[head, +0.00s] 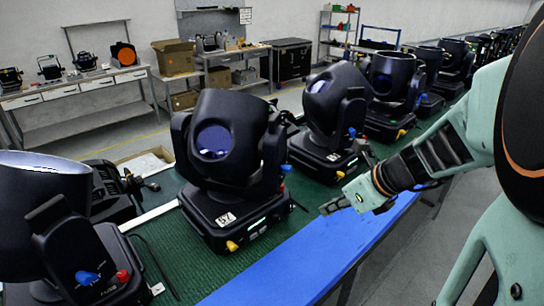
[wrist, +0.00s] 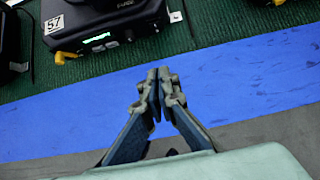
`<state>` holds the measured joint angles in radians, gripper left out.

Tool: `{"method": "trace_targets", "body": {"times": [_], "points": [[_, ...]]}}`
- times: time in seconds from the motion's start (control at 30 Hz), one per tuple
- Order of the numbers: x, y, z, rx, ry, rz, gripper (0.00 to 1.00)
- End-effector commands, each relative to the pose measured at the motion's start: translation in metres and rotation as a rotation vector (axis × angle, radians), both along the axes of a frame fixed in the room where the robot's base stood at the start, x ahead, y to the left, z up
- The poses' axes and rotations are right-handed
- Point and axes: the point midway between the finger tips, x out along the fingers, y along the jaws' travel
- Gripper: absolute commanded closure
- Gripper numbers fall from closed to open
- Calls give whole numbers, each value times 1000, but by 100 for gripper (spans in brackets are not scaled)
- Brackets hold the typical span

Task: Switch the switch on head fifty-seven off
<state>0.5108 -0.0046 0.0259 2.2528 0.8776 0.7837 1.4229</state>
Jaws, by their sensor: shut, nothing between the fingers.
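Head fifty-seven (head: 222,150) is a black moving-head lamp on the green mat, with a white "57" label (head: 227,219) at a base corner. The wrist view shows the label (wrist: 54,24), the yellow knob (wrist: 65,57) and the base front at top left. I cannot make out which part is the switch or its position. My gripper (head: 328,208) is shut and empty, right of the base, over the blue edge strip; its fingertips (wrist: 157,75) are apart from the base.
Other black lamps stand close on both sides, including a near one (head: 45,225) at left and one (head: 335,115) at right. A thin cable lies by the base. The blue strip (head: 300,265) is clear in front. Workbenches and shelves stand far behind.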

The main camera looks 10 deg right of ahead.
Motion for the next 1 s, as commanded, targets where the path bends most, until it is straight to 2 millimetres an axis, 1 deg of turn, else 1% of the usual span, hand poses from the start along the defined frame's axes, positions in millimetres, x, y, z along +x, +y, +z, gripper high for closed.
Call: {"method": "trace_targets", "body": {"times": [0.37,0.47,0.67,1.0], "points": [[-2,-1,-2,-4,5,4,100],[0,0,-6,-4,5,4,100],[10,8,-26,-3,4,6,100],[35,26,-68,-3,4,5,100]]}}
